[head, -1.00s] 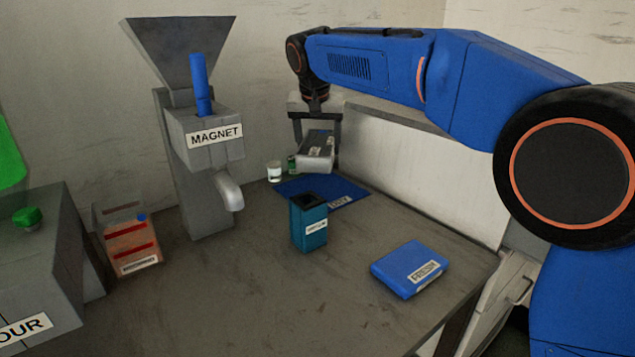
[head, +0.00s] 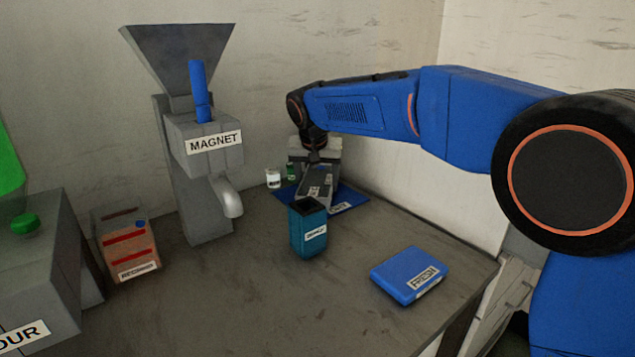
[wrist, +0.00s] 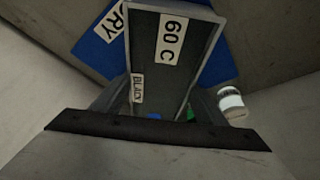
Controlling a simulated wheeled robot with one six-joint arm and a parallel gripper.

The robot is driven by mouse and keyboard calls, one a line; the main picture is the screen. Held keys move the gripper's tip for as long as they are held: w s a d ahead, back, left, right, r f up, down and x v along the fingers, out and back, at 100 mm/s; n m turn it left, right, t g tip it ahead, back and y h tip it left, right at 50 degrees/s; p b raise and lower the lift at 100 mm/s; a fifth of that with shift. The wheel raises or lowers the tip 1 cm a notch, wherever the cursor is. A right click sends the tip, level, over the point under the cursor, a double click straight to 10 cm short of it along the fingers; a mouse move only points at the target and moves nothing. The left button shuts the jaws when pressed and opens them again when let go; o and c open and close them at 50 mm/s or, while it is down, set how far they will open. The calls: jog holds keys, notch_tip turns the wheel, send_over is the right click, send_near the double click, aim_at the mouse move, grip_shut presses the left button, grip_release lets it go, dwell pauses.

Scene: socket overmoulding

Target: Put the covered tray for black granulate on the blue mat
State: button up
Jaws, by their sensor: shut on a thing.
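The covered tray (head: 316,186) is a grey box, and its labels "60 C" and "BLACK" show in the wrist view (wrist: 172,75). My gripper (head: 318,165) is shut on this tray and holds it low over the blue mat. The blue mat (head: 352,196) with a partly hidden label lies at the back of the table. It also shows around the tray in the wrist view (wrist: 92,50). Whether the tray's underside touches the mat I cannot tell.
A teal container (head: 309,240) stands just in front of the mat. The magnet hopper (head: 205,150) is left; a blue "FRESH" box (head: 405,270) lies front right.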

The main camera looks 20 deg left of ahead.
jog(key=o, duration=1.5)
jog(key=shift+f, duration=0.1)
jog(key=shift+c, duration=0.2)
jog(key=v, duration=1.2)
